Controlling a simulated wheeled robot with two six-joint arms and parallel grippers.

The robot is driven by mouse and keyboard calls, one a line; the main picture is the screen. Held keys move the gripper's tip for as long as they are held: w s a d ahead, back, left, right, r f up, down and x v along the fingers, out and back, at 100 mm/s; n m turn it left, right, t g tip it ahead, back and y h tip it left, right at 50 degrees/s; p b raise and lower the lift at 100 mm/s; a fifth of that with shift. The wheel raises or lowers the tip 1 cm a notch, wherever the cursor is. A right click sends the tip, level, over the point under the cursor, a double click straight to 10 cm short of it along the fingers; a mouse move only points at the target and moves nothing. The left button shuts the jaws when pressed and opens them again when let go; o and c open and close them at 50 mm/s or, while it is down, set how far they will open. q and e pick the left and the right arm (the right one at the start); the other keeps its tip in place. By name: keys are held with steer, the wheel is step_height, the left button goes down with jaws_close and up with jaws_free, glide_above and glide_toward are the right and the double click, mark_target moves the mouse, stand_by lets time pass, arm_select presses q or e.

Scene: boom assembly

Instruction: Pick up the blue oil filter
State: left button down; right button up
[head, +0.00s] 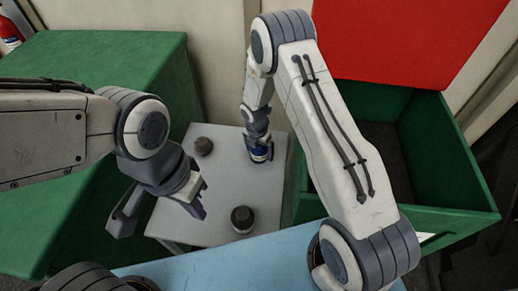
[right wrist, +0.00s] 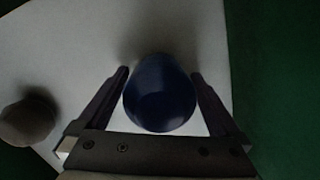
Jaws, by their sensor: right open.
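The blue oil filter (right wrist: 160,95) stands between the two spread fingers of my right gripper (right wrist: 163,98) in the right wrist view, with a small gap showing on each side. In the head view, the blue oil filter (head: 260,152) is at the right side of the small grey table (head: 221,180), mostly hidden by my right gripper (head: 260,158), which is down around it. My left gripper (head: 160,218) is open and empty over the table's front left, away from the filter.
A brown round part (head: 203,146) and a dark round part (head: 243,219) stand on the table. A large green box (head: 110,60) is at left. An open green bin (head: 455,165) is at right, with a red panel (head: 410,40) behind. A blue surface (head: 220,268) lies in front.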

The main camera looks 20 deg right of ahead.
steer(key=shift+f, duration=0.15)
steer(key=c, duration=1.5)
